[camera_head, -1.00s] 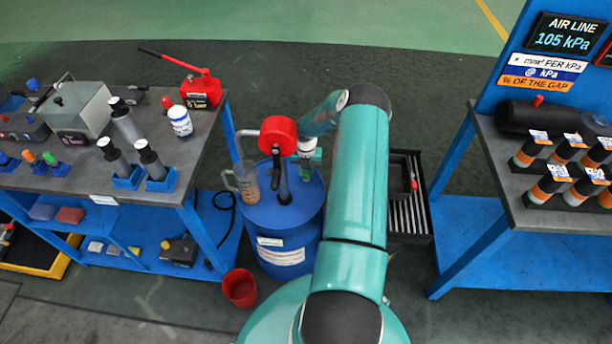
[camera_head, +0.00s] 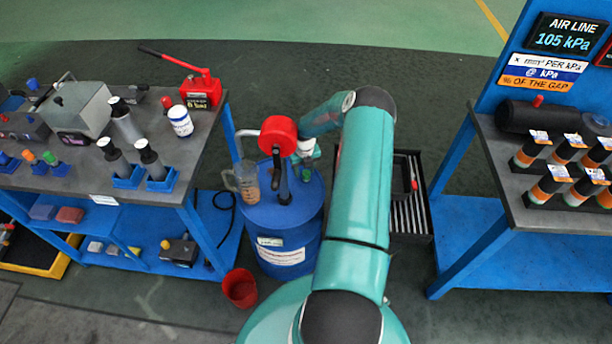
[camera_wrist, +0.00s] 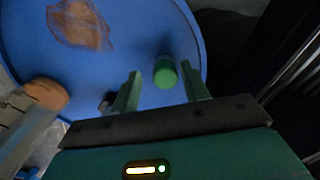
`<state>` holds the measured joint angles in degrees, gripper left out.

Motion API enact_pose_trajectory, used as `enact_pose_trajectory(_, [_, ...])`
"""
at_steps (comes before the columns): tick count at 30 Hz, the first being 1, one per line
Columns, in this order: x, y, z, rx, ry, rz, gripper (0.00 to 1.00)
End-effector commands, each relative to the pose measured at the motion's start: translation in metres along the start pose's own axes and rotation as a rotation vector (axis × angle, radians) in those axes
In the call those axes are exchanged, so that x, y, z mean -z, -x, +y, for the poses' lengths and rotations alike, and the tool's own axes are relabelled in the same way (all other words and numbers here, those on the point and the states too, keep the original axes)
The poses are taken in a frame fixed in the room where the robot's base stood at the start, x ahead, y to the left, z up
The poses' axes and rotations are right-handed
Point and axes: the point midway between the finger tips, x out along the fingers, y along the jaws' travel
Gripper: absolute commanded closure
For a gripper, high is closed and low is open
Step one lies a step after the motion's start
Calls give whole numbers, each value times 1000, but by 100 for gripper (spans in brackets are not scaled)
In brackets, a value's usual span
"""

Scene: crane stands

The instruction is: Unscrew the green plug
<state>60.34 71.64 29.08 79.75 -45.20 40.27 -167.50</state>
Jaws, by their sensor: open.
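The green plug (camera_wrist: 165,72) is a short green cylinder on the blue drum top (camera_wrist: 130,45), seen in the wrist view. My gripper (camera_wrist: 160,70) is open, with one green finger on each side of the plug in that view. Gaps show on both sides; I cannot tell how far above the drum top the fingertips are. In the head view my gripper (camera_head: 309,155) is over the back right of the blue drum (camera_head: 290,235), beside the red-headed pump (camera_head: 278,135).
A clear jug (camera_head: 246,184) with brown contents stands on the drum's left side. A red bucket (camera_head: 240,288) is on the floor in front. The left bench (camera_head: 90,185) carries tools and small coloured plugs; the right bench (camera_head: 495,180) holds canisters. A tool drawer (camera_head: 408,215) stands right of the drum.

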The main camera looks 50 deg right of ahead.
Motion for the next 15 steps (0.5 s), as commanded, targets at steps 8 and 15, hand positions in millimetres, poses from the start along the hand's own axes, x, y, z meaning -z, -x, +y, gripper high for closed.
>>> enact_pose_trajectory(8, [1, -1, -1, 1, -22, 3, 54])
enact_pose_trajectory(15, [0, 0, -3, 4, -330, 2, 54])
